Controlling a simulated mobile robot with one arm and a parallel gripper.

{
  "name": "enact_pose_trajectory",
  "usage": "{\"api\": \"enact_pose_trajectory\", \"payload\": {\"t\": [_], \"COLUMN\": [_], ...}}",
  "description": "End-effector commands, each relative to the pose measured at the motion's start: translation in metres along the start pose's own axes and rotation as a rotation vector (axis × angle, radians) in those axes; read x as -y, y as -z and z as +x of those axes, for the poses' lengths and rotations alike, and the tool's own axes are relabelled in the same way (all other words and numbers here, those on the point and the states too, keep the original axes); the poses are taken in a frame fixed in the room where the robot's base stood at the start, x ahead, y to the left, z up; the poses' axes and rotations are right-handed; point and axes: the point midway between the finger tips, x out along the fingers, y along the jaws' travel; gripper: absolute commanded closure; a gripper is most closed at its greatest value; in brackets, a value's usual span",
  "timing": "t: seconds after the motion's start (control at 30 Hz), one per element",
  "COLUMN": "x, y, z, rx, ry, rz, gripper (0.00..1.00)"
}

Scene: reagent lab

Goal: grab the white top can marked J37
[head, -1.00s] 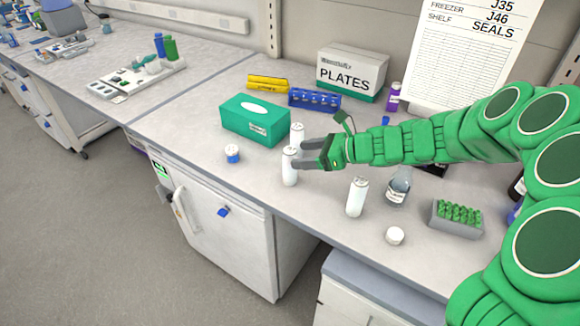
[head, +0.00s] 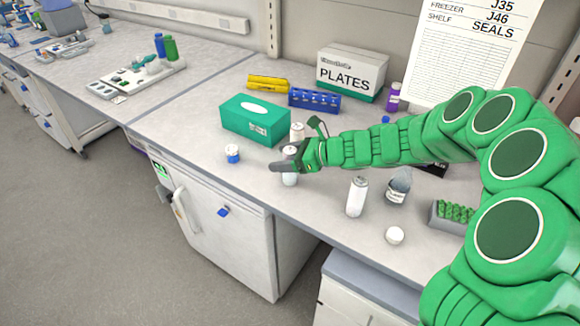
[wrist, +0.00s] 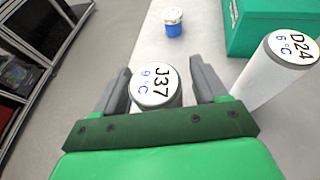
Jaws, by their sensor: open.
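The white top can marked J37 (wrist: 157,87) stands between the two grey fingers of my gripper (wrist: 160,88) in the wrist view. Its label also reads 9 °C. The fingers are open, with a gap on the right side of the can. In the head view my gripper (head: 283,160) is over the can (head: 290,179) and hides its middle; its lower body shows below the fingers. A second white can, marked D24 (wrist: 291,47), stands to the right in the wrist view and just behind my gripper in the head view (head: 297,130).
A blue and white jar (head: 232,154) and a green box (head: 256,119) stand nearby. The bench's front edge is close.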

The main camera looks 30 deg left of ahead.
Motion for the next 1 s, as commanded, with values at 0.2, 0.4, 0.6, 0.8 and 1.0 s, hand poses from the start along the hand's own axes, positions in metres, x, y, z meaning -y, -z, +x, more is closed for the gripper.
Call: {"api": "enact_pose_trajectory", "payload": {"t": [0.2,0.4,0.6,0.8,1.0], "x": [0.000,0.000,0.000,0.000,-0.002], "y": [0.000,0.000,0.000,-0.007,-0.033], "z": [0.000,0.000,0.000,-0.003,-0.015], "rx": [0.000,0.000,0.001,0.001,0.002], "ry": [0.000,0.000,0.000,0.000,0.000], "rz": [0.000,0.000,0.000,-0.003,-0.004], "gripper": [0.54,0.85,0.89,0.89,0.89]}}
